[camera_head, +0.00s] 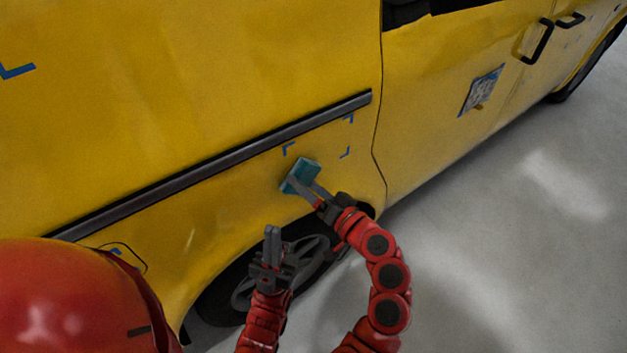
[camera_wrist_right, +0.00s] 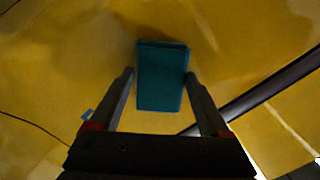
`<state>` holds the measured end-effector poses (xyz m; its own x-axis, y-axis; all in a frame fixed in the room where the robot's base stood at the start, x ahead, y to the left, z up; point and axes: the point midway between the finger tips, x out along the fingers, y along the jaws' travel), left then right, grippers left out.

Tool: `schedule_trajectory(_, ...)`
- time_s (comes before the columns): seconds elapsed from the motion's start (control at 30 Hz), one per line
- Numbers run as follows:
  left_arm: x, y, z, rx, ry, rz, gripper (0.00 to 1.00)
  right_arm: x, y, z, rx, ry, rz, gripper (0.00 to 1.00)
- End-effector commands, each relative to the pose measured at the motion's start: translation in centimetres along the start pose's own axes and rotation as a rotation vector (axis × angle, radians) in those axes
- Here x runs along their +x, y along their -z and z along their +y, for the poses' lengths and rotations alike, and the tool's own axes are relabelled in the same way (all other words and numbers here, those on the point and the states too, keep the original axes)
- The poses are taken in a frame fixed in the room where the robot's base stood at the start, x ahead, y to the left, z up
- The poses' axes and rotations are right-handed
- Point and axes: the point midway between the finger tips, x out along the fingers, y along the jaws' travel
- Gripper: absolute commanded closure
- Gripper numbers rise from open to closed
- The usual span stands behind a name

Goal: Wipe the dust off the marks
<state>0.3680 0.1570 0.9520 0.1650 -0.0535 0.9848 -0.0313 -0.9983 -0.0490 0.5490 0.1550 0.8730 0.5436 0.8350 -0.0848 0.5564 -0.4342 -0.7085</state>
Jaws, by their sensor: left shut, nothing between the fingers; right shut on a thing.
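My right gripper (camera_head: 309,187) is shut on a teal block-shaped wiper (camera_head: 299,175), held at the yellow van side within the area of the blue corner marks. The wiper also shows between the fingers in the right wrist view (camera_wrist_right: 162,76); I cannot tell whether it touches the panel. One blue mark also shows in the right wrist view (camera_wrist_right: 87,114). My left gripper (camera_head: 272,232) is shut and empty, in front of the wheel.
The yellow van (camera_head: 200,90) fills the left and top, with a dark trim strip (camera_head: 215,160) along its side. A wheel (camera_head: 245,290) is below. A blue picture (camera_head: 481,90) is on the door at right. Another blue mark (camera_head: 16,71) is at upper left. Grey floor (camera_head: 520,230) is clear at right.

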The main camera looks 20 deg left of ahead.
Motion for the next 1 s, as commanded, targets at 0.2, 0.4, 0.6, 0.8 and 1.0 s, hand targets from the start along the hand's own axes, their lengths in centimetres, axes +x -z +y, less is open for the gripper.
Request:
schedule_trajectory(0.2, 0.7, 0.1, 0.0, 0.0, 0.0, 0.0, 1.0, 0.1, -1.3, -1.3, 0.001, 0.001, -0.004, 0.72)
schedule_trajectory(0.4, 0.6, 0.1, 0.0, 0.0, 0.0, 0.0, 1.0, 0.0, -1.4, -1.3, 0.0, -0.001, -0.001, 0.72)
schedule_trajectory(0.6, 0.6, 0.1, 0.0, 0.0, 0.0, 0.0, 1.0, -0.1, -1.4, -1.3, 0.0, -0.001, 0.0, 0.72)
schedule_trajectory(0.8, 0.3, 0.0, 0.0, 0.0, 0.0, 0.0, 1.0, -1.6, -1.5, -1.2, -0.001, -0.002, 0.004, 0.72)
schedule_trajectory(1.0, -0.1, 0.0, 0.0, 0.0, 0.0, 0.0, 1.0, -3.8, -1.8, -1.1, 0.0, -0.003, 0.002, 0.72)
